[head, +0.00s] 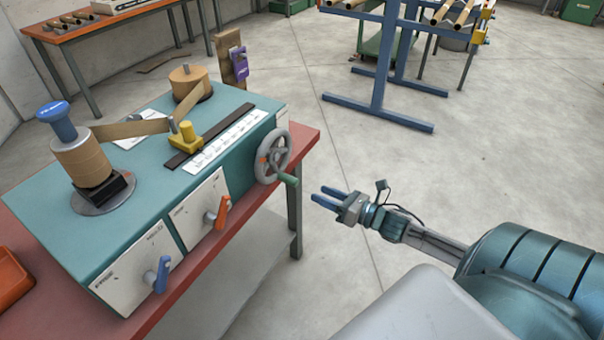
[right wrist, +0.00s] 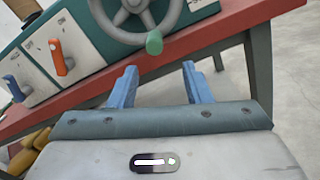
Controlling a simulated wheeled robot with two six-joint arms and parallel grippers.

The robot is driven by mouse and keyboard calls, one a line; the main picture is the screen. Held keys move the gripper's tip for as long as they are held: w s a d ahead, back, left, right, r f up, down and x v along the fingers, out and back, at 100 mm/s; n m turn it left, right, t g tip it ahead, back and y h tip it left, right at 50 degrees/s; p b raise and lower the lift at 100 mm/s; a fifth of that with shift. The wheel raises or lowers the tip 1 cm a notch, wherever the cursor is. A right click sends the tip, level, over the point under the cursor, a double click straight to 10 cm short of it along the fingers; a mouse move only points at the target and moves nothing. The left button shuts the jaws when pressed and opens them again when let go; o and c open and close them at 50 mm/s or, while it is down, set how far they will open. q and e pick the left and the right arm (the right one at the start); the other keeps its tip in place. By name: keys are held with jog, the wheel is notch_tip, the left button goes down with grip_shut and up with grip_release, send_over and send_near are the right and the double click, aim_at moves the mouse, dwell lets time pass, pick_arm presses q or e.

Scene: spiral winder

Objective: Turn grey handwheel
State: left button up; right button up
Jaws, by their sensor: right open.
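The grey handwheel (head: 273,156) is on the right end of the teal winder, with a green handle (head: 287,179) at its lower right rim. It also shows at the top of the right wrist view (right wrist: 135,14), where the green handle (right wrist: 154,43) points toward the camera. My right gripper (head: 326,198) is to the right of the wheel, its two blue fingers apart and pointing at the handle's side. In the right wrist view the fingers (right wrist: 157,78) are open and empty, with the handle beyond and between them. They do not touch it. My left gripper is not in view.
The teal winder (head: 140,185) stands on a red-topped table (head: 307,138). Its front has an orange lever (head: 218,212) and a blue lever (head: 158,275). A blue rack (head: 378,100) stands behind. The concrete floor right of the table is clear.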

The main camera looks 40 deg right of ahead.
aim_at(297, 184)
jog(key=shift+w+a+r+n+b, duration=0.15)
jog(key=shift+w+a+n+b, duration=0.45)
jog(key=shift+w+a+b, duration=0.35)
jog(key=shift+w+d+r+p, duration=0.1)
jog(key=shift+w+r+p, duration=0.05)
jog(key=shift+w+p, duration=0.25)
jog(key=shift+p+x, duration=0.45)
jog(key=shift+x, duration=0.5)
jog(key=shift+w+a+r, duration=0.1)
jog(key=shift+w+a, duration=0.15)
jog(key=p+x, duration=0.3)
jog(key=x, duration=0.1)
jog(key=shift+w+d, duration=0.1)
jog(key=shift+w, duration=0.05)
jog(key=shift+w+a+f, duration=0.2)
jog(key=shift+w+a, duration=0.05)
jog(key=shift+w, duration=0.15)
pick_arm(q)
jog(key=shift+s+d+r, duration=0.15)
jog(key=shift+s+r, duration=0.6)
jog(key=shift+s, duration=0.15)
